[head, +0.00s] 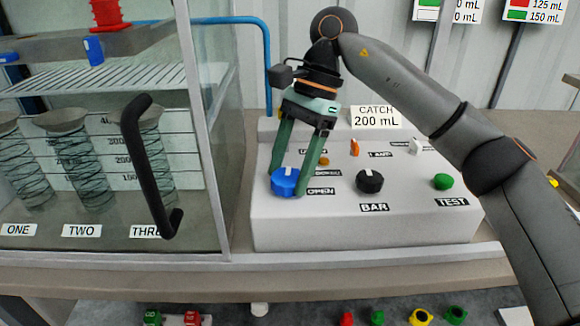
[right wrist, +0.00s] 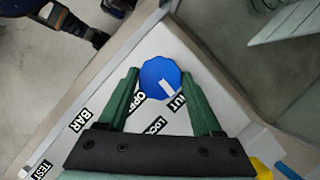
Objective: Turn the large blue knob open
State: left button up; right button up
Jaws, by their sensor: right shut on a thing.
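The large blue knob (head: 285,182) sits at the front left of the white control panel (head: 350,230), with a white mark on its face. It also shows in the right wrist view (right wrist: 158,82), its white mark pointing toward the labels on the gripper's side. My right gripper (head: 294,184) reaches down from above with its green fingers on either side of the knob, shut on it. In the right wrist view the fingers (right wrist: 160,84) flank the knob. Labels beside the knob are partly hidden by the fingers. My left gripper is not in view.
A black knob (head: 370,181) labelled BAR, a green button (head: 444,181) labelled TEST and small orange and white switches share the panel. A glass cabinet (head: 215,140) with a black handle (head: 150,165) stands close on the left. A card (head: 376,116) reads CATCH 200 mL.

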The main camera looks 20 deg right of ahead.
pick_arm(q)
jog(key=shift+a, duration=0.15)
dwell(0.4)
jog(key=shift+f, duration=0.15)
pick_arm(e)
jog(key=o, duration=1.4)
jog(key=shift+c, duration=0.2)
pick_arm(q)
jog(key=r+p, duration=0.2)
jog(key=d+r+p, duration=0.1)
jog(key=p, duration=0.2)
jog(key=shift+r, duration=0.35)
pick_arm(e)
jog(key=v, duration=1.2)
jog(key=shift+d+r, duration=0.15)
jog(key=shift+r, duration=0.15)
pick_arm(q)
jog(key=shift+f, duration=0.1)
